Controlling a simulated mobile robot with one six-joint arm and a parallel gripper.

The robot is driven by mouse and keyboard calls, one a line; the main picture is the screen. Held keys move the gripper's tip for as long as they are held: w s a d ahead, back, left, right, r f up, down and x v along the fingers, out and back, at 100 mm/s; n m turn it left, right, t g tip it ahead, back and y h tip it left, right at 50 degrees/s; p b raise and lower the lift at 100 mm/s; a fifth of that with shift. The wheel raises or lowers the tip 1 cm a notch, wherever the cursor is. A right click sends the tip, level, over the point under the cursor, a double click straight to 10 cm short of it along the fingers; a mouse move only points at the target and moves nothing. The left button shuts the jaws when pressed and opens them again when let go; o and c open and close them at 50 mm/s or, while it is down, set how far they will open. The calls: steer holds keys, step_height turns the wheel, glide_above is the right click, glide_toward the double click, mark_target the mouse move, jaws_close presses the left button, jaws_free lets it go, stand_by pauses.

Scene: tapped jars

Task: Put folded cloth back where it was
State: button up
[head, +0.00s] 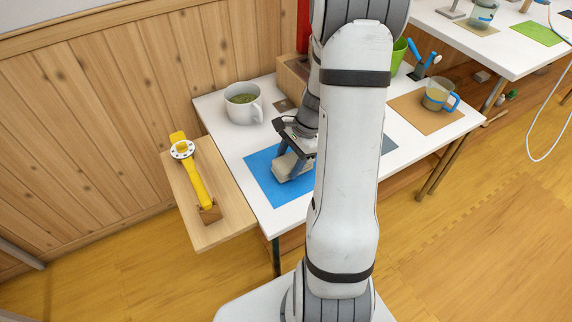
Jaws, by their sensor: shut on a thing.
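The folded cloth (287,168) is a small beige-grey bundle over the blue mat (258,178) on the white table. My gripper (292,156) points down at the cloth and is shut on it. I cannot tell whether the cloth touches the mat or is held just above it. My arm hides the right part of the blue mat and the middle of the table.
A white mug (242,104) with green contents stands behind the mat. A yellow tool (193,173) lies on a wooden side shelf (232,222) at left. A measuring jug (437,95) stands on a brown mat (420,118) at right, near a green cup (398,55). The table's front left corner is clear.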

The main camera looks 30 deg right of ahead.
steer(key=o, duration=1.3)
steer(key=shift+f, duration=0.15)
steer(key=p+v, duration=0.4)
steer(key=v, duration=0.8)
steer(key=s+a+r+n+h, duration=0.1)
steer(key=s+a+r+n, duration=0.2)
steer(key=s+a+n, duration=0.1)
steer(key=s+a+r+n+t+h, duration=0.1)
steer(key=s+a+r+n+h, duration=0.1)
steer(key=a+n, duration=0.5)
steer(key=s+a+r+n+h, duration=0.1)
steer(key=s+a+r+n, duration=0.3)
steer(key=s+a+n, duration=0.1)
steer(key=shift+s+a+n+t+h, duration=0.3)
steer(key=shift+s+n+t, duration=0.1)
steer(key=shift+s, duration=0.3)
